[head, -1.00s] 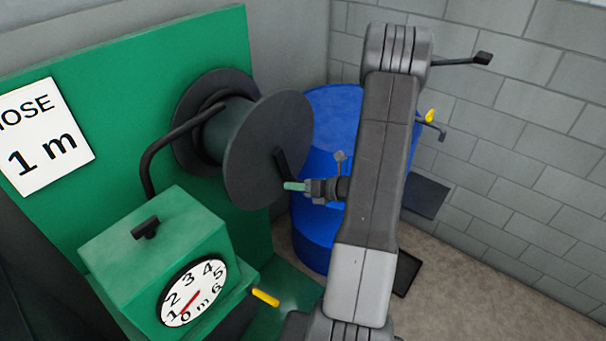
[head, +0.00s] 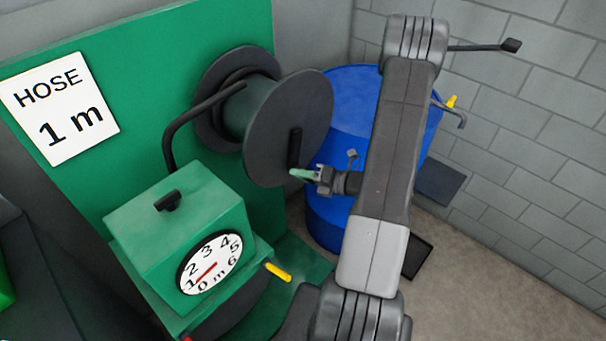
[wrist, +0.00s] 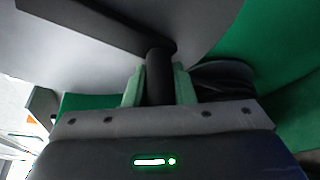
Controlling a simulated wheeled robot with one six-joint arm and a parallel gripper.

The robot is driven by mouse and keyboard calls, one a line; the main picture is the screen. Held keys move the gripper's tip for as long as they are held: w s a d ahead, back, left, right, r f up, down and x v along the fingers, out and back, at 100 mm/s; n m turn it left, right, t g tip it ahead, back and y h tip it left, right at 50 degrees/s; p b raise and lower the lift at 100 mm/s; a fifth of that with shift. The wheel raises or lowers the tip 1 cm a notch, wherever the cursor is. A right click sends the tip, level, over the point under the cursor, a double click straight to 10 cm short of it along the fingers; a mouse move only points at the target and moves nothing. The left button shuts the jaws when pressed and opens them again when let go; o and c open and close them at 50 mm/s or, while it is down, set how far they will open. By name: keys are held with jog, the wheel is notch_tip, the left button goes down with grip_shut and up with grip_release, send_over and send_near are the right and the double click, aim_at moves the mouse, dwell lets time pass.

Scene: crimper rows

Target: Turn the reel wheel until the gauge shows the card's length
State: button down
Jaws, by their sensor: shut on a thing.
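The reel wheel is a dark disc (head: 270,145) on a green panel, with a black crank arm (head: 296,145) hanging almost straight down. My gripper (head: 303,174) is at the crank's lower end. In the wrist view, its pale green fingers (wrist: 158,80) are shut on the black crank handle (wrist: 157,62), one on each side. The gauge (head: 210,262) is a white dial marked 0 to 6 m on a green box. Its red needle points down-left, at or close to 1. The white card (head: 60,108) reads HOSE 1 m.
A blue drum (head: 338,100) stands behind my arm, to the right of the reel. A yellow peg (head: 278,272) sticks out beside the gauge box (head: 180,215). A grey block wall (head: 530,130) closes the right side, above bare floor.

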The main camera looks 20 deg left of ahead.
jog(key=c, duration=1.2)
grip_release()
jog(key=d+r+b, duration=0.2)
jog(key=d, duration=1.1)
jog(key=shift+s+d+r, duration=0.25)
jog(key=shift+s+d, duration=0.05)
